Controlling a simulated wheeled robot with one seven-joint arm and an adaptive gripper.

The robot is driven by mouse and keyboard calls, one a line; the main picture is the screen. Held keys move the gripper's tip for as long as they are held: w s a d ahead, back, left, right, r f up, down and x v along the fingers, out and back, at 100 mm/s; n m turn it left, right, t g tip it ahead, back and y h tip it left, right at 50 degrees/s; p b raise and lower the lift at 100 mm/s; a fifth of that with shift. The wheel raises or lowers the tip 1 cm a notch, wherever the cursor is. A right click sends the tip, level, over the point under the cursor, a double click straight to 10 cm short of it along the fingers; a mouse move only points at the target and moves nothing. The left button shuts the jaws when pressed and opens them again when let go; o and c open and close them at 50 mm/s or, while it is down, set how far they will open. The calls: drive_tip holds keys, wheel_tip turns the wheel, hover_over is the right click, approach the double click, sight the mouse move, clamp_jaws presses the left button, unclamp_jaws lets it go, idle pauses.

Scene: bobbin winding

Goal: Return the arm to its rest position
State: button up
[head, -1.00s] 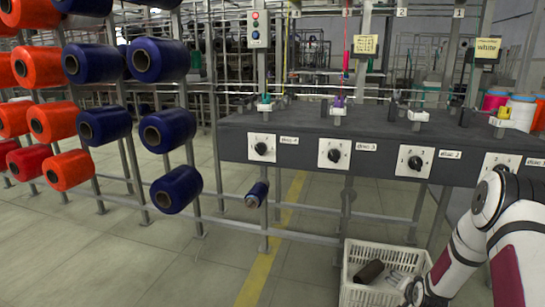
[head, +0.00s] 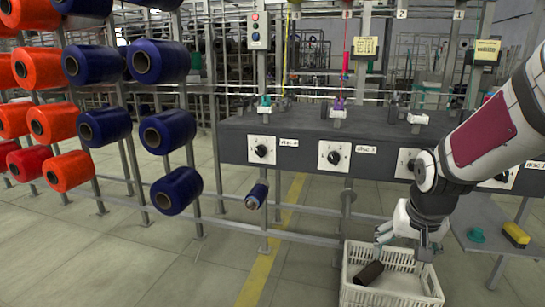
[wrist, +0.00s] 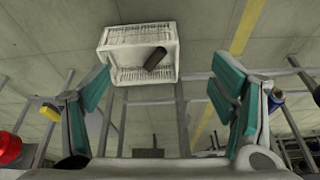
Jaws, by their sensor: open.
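My arm reaches in from the right in the head view, and my gripper (head: 405,250) hangs over the white crate (head: 392,299), pointing down. In the wrist view, the teal-padded fingers of my gripper (wrist: 160,112) are spread wide with nothing between them. The crate (wrist: 117,32) shows beyond the fingertips there. A dark brown bobbin (head: 369,272) lies in the crate and also shows in the wrist view (wrist: 155,58). My gripper appears apart from the bobbin. My forearm hides part of the machine's right side.
The dark machine bench (head: 290,125) with dials runs behind the crate. A grey side table (head: 480,225) at right holds a yellow block (head: 515,233) and a teal piece (head: 476,235). Orange and blue yarn spools (head: 158,60) fill the rack at left. The floor left of the crate is clear.

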drive_tip(key=s+a+r+n+g, duration=0.1)
drive_tip(key=s+a+r, duration=0.15)
drive_tip(key=s, duration=0.85)
drive_tip(key=s+a+r+n+g+y, duration=0.1)
drive_tip(key=s+a+r+n+g, duration=0.15)
drive_tip(key=s, duration=0.85)
drive_tip(key=s+a+r, duration=0.2)
drive_tip(key=s+a, duration=0.2)
drive_tip(key=s, duration=0.7)
wheel_tip(320, 180, up, 40)
drive_tip(key=t+p, duration=0.3)
drive_tip(key=p, duration=3.5)
drive_tip(key=shift+w+d+t+p, duration=0.25)
drive_tip(key=shift+w+t+p, duration=0.05)
drive_tip(key=shift+t, duration=0.05)
drive_tip(key=shift+r+n, duration=0.1)
drive_tip(key=shift+n, duration=0.15)
